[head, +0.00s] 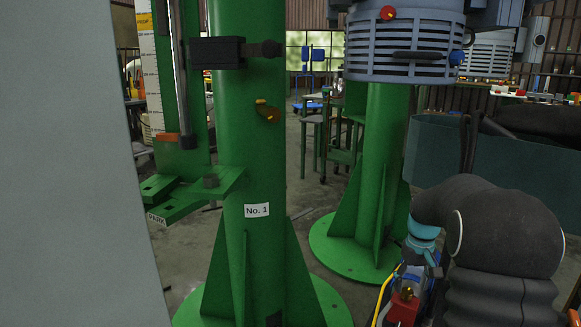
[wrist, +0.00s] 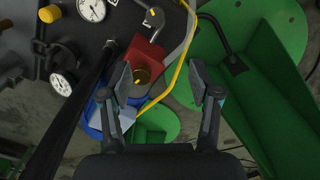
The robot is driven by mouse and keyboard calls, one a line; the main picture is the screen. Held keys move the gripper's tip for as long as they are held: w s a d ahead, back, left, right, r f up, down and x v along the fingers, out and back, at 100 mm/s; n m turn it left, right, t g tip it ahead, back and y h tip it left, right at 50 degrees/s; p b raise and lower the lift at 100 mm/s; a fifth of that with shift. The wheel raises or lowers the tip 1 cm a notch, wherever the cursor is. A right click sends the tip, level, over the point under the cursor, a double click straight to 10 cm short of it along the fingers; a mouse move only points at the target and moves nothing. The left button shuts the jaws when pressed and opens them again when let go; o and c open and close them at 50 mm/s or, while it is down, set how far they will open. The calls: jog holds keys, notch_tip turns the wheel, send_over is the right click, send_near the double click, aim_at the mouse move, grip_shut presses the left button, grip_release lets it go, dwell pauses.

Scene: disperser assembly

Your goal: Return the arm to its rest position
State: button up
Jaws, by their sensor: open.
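My gripper (wrist: 159,84) is open in the wrist view, its two dark fingers apart with nothing held between them. It points down over a dark panel and a red padlock-like part (wrist: 148,52) with a brass face. That part lies beyond the left fingertip, and I cannot tell the gap in depth. In the head view my arm, in a dark cover with a teal ring, bends at the lower right. My gripper is not clearly seen there. A red block (head: 404,309) with a brass knob shows below the arm.
A green column marked No. 1 (head: 246,150) stands left of the arm, with a second green column (head: 378,160) behind. A grey motor housing (head: 405,45) hangs above. Gauges (wrist: 62,84) sit on the dark panel, and a yellow hose (wrist: 178,70) runs near the right finger.

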jog(key=s+a+r+t, duration=0.2)
jog(key=s+a+r, duration=0.2)
jog(key=s, duration=0.6)
jog(key=s+a+r+t, duration=0.2)
jog(key=s+a+r, duration=0.2)
jog(key=s, duration=0.6)
jog(key=s+a+r+t, duration=0.1)
jog(key=s+a+r, duration=0.3)
jog(key=s+a, duration=0.4)
jog(key=shift+s+m+t, duration=0.3)
jog(key=shift+s+t, duration=0.1)
jog(key=shift+s, duration=0.9)
